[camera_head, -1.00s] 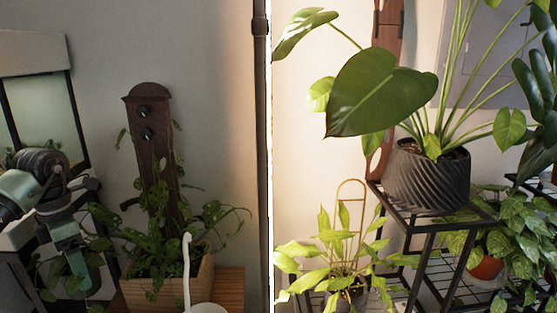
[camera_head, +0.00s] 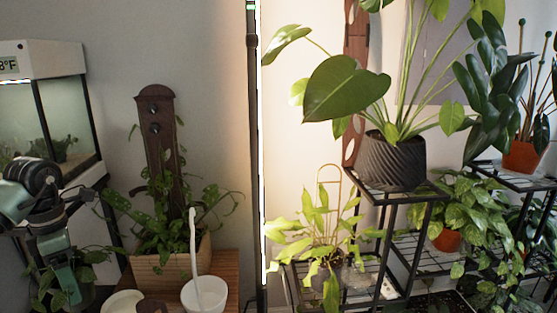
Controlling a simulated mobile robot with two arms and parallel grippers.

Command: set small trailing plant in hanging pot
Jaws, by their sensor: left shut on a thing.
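My left gripper (camera_head: 66,282) points down at the lower left, in front of the glass tank. It is shut on the small trailing plant (camera_head: 42,287), whose green leaves spread on both sides of the fingers. The plant's pot is mostly hidden or too dark to make out. The hanging pot (camera_head: 206,296) is a white bowl with a tall white hook rising from its rim. It stands at the bottom, right of my left gripper and well apart from it. My right gripper is out of view.
A wooden planter (camera_head: 178,268) with leafy vines and a dark wood post stands behind the hanging pot. A pale dish (camera_head: 122,303) lies left of the pot. A lit pole (camera_head: 252,150) rises right of it. Black metal stands (camera_head: 425,200) with potted plants fill the right.

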